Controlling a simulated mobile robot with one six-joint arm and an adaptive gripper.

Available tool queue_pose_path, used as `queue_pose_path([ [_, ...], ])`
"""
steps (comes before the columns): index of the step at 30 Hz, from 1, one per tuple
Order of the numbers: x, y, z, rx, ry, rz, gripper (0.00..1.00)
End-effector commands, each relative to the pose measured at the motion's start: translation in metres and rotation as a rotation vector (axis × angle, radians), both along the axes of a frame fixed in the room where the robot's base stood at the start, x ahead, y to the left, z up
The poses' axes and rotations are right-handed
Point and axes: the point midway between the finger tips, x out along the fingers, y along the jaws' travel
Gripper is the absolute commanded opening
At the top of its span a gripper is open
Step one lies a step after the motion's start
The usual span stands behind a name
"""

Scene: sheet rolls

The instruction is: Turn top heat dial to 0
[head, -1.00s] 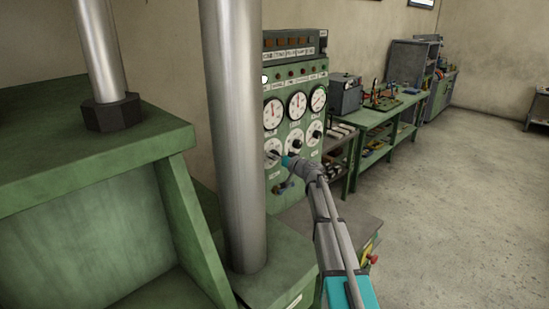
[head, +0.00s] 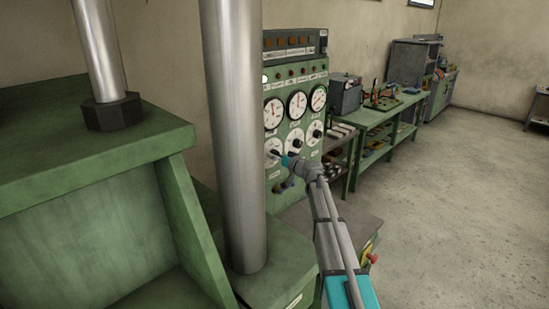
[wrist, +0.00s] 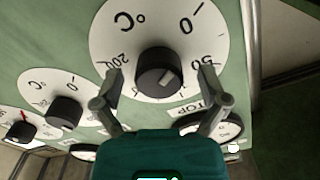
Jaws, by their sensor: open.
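The top heat dial is a black knob (wrist: 158,70) on a round white scale plate (wrist: 112,30), marked °C with 0, 50 and 200. It appears upside down in the wrist view, beside a TOP label (wrist: 190,108). The knob's pale mark points down and right in that view, away from the 0. My gripper (wrist: 160,88) is open, with one finger on each side of the knob; contact cannot be told. In the head view, my gripper (head: 285,160) is at the lower left dial plate (head: 272,147), partly covering it.
Further dials with black knobs (wrist: 65,112) sit in a row on the green control panel (head: 284,95), below several white gauges (head: 297,105). A thick steel column (head: 238,130) stands left of my arm. A green bench (head: 375,115) is to the right; the floor there is clear.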

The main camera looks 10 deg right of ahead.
Motion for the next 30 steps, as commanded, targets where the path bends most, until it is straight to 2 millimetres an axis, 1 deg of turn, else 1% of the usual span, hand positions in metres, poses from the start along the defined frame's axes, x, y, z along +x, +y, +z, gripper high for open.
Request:
queue_pose_path([
  [6, -0.001, -0.001, 0.000, 0.001, 0.000, -0.001, 0.93],
  [11, -0.009, -0.007, 0.000, 0.001, 0.000, -0.001, 0.93],
  [17, -0.030, -0.020, 0.000, 0.001, 0.001, -0.002, 0.93],
  [24, -0.062, -0.043, 0.000, 0.000, 0.000, -0.002, 0.93],
  [30, -0.084, -0.059, 0.000, 0.000, 0.000, -0.002, 0.93],
])
